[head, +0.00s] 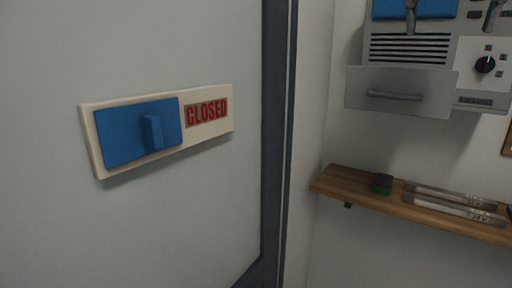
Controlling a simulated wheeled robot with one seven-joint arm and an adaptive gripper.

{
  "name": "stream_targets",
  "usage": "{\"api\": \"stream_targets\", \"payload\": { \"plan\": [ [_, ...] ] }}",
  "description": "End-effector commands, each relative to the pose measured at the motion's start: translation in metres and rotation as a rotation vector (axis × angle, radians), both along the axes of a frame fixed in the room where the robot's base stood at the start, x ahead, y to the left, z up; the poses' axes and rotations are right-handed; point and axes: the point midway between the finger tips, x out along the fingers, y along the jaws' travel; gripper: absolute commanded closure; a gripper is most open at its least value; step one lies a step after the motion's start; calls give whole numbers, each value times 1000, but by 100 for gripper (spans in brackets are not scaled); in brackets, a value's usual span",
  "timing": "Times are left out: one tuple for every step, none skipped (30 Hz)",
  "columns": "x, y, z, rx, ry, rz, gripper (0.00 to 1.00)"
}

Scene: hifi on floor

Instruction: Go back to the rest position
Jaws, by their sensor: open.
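My gripper is not in the head view, and no part of my arm shows. A cream sign plate (208,133) is mounted on the pale grey door or panel (180,225) at the left. It carries a blue sliding cover (113,137) with a raised blue handle (152,133). The cover sits at the left end of the plate.
A dark frame (277,130) edges the panel, beside a white wall. At right, a grey unit (410,50) has a drawer (400,90) and a knob (485,65).

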Motion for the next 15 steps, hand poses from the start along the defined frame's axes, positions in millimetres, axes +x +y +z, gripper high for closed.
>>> {"api": "stream_targets", "payload": {
  "plan": [
    [-1, 4, -2, -3, 2, 10, 14],
    [-1, 6, -3, -6, 3, 18, 14],
    [-1, 9, -5, -9, 3, 27, 14],
    [-2, 12, -6, -13, 3, 34, 14],
    [-3, 14, -8, -16, 3, 43, 14],
    [-4, 18, -10, -20, 4, 54, 14],
    [-5, 21, -12, -24, 3, 63, 14],
    [-5, 24, -14, -27, 3, 72, 14],
    [-7, 28, -17, -31, 3, 85, 14],
    [-8, 31, -20, -34, 2, 95, 14],
    [-10, 35, -23, -37, 3, 106, 14],
    [-12, 40, -28, -41, 3, 124, 14],
    [-15, 44, -33, -46, 1, 138, 14],
    [-18, 49, -38, -49, 1, 153, 14],
    [-22, 55, -46, -55, 0, 173, 14]
  ]
}}
